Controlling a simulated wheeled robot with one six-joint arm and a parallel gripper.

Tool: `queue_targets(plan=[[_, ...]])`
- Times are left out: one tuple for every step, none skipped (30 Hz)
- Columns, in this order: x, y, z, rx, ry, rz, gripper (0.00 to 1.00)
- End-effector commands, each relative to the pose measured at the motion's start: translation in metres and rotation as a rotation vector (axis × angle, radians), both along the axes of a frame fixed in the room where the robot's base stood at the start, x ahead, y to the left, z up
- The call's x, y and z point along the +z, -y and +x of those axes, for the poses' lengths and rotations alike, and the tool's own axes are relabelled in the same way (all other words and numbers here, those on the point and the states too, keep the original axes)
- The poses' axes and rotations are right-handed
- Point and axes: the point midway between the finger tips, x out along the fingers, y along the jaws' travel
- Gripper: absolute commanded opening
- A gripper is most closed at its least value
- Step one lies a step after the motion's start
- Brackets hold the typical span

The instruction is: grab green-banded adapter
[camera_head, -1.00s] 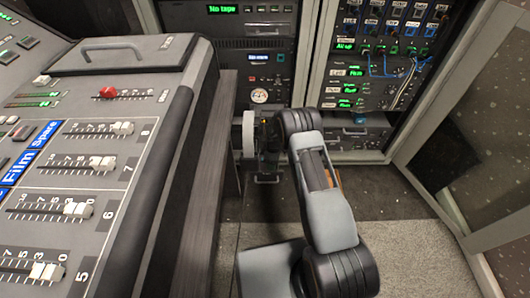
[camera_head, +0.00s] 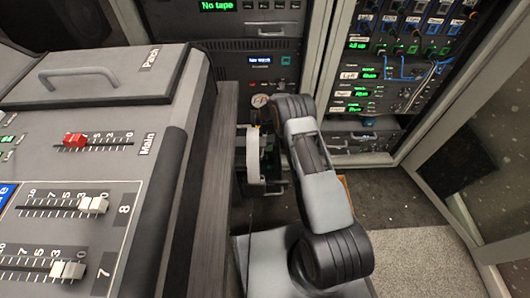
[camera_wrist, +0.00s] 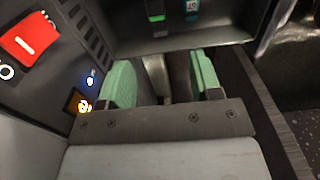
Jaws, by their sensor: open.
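My gripper (camera_wrist: 161,80) is open, its two green-padded fingers apart with grey and dark shapes visible between them. Beyond the fingers, at the top of the wrist view, a small upright piece with a bright green band (camera_wrist: 156,16) stands in a dark recess; it looks like the green-banded adapter. Its upper end is cut off by the picture edge. A similar piece with a teal band (camera_wrist: 192,10) stands just right of it. Both are apart from the fingers. In the head view my gripper is mostly hidden behind my arm, and I cannot make out the adapter.
A red rocker switch (camera_wrist: 30,38) and a lit orange button (camera_wrist: 78,103) are on the panel left of the fingers. The fader console (camera_head: 110,175) fills the left of the head view. Equipment racks (camera_head: 265,48) stand behind. Open floor (camera_head: 425,250) lies at the right.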

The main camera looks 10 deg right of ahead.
Motion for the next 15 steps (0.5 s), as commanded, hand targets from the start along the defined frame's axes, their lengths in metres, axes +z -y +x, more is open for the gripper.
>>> queue_targets(plan=[[-0.009,0.0,-0.001,0.001,-0.003,0.0,0.58],[-0.013,-0.001,-0.001,0.002,-0.003,0.0,0.58],[-0.02,-0.002,-0.001,0.003,-0.003,0.0,0.58],[-0.026,-0.002,-0.001,0.004,-0.003,0.0,0.58],[-0.032,-0.003,-0.001,0.005,-0.003,0.0,0.58],[-0.04,-0.003,-0.001,0.006,-0.003,0.0,0.58],[-0.045,-0.004,-0.001,0.007,-0.003,0.0,0.58],[-0.05,-0.004,-0.001,0.007,-0.003,0.0,0.58],[-0.057,-0.004,-0.001,0.008,-0.002,-0.001,0.58],[-0.061,-0.005,-0.001,0.008,-0.003,0.0,0.58],[-0.066,-0.005,-0.001,0.008,-0.003,0.0,0.58],[-0.07,-0.005,-0.001,0.008,-0.002,0.0,0.58],[-0.073,-0.005,0.0,0.008,-0.002,0.0,0.58],[-0.076,-0.005,-0.001,0.008,-0.002,0.0,0.58],[-0.079,-0.004,-0.001,0.007,-0.002,0.0,0.58]])
